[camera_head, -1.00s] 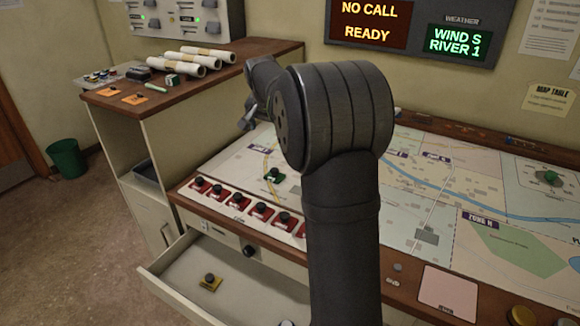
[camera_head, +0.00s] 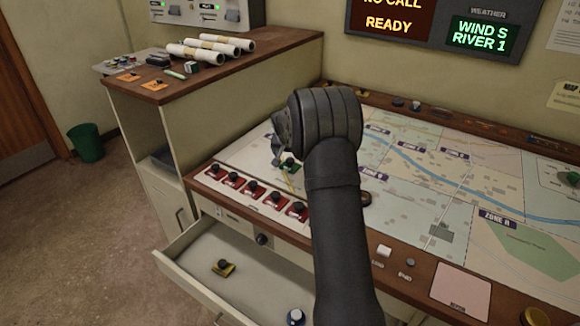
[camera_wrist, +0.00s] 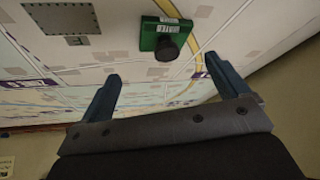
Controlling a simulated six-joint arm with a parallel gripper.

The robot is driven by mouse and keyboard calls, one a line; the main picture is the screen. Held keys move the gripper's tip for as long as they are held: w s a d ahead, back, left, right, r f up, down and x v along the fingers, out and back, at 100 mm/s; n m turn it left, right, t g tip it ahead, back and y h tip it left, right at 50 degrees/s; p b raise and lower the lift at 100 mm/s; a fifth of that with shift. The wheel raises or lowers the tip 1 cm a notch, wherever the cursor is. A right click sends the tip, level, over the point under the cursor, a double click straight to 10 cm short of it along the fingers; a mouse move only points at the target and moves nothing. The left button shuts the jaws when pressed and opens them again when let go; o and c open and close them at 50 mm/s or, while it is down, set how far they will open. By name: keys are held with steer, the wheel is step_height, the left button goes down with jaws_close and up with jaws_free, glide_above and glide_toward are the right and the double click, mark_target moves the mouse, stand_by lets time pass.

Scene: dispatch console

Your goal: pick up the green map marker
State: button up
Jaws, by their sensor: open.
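The green map marker (camera_wrist: 165,38) has a square green base with a small white label and a dark round knob. It stands on the map table (camera_head: 465,170) near its left end. In the head view the green marker (camera_head: 291,166) is partly hidden by my gripper (camera_head: 279,152), which is low over it. In the wrist view my gripper (camera_wrist: 162,70) is open, with its two fingers apart and nothing between them. The marker lies just beyond the fingertips there, between them sideways.
Several red markers (camera_head: 251,188) line the table's front edge. A cabinet (camera_head: 270,45) with paper rolls (camera_head: 205,48) stands at the left.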

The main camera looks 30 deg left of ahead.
mark_target(290, 164)
steer(key=shift+s+a+x, duration=0.15)
steer(key=shift+x, duration=1.2)
steer(key=shift+s+a+x, duration=0.1)
steer(key=shift+a+x, duration=0.05)
steer(key=shift+x, duration=1.2)
steer(key=c, duration=1.1)
steer(key=shift+o, duration=0.2)
